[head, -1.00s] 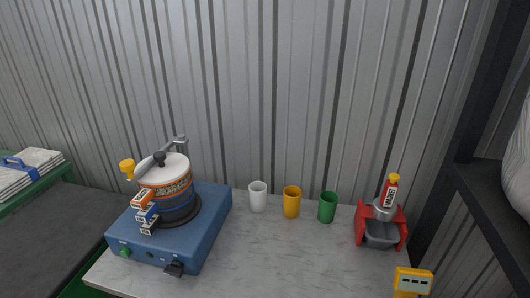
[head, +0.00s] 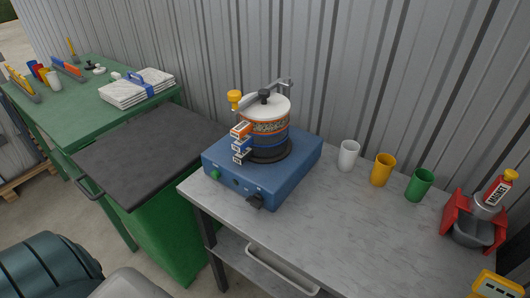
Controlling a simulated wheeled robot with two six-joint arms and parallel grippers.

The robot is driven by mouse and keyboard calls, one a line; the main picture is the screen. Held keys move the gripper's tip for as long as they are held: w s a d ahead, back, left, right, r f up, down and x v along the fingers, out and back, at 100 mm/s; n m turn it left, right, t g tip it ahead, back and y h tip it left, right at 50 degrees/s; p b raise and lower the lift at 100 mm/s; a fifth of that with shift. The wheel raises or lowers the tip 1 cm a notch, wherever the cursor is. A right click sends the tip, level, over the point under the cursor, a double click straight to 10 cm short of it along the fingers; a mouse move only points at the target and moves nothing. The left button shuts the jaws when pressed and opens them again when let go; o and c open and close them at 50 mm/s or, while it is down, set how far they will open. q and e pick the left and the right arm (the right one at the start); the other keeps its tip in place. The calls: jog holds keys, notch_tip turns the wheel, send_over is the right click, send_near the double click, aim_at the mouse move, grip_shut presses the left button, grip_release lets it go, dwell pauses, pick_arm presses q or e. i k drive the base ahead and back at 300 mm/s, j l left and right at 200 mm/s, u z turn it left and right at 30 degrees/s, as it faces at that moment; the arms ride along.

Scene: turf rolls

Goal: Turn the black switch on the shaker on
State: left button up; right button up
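The shaker (head: 285,172) is a blue box on the grey marbled table, with a stack of round sieves (head: 266,128) clamped on top. Its black switch (head: 256,201) sits low on the front face, near the right front corner. Its on or off position is too small to tell. A green button (head: 215,174) is at the left end of the same face. Neither of my grippers is in the head view.
White, yellow (head: 382,169) and green cups stand right of the shaker on the table (head: 330,220). A red device (head: 470,218) is farther right. A green cabinet with a dark top (head: 140,155) stands left. Corrugated metal wall is behind.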

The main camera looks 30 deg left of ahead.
aim_at(256, 201)
jog(key=u, duration=1.05)
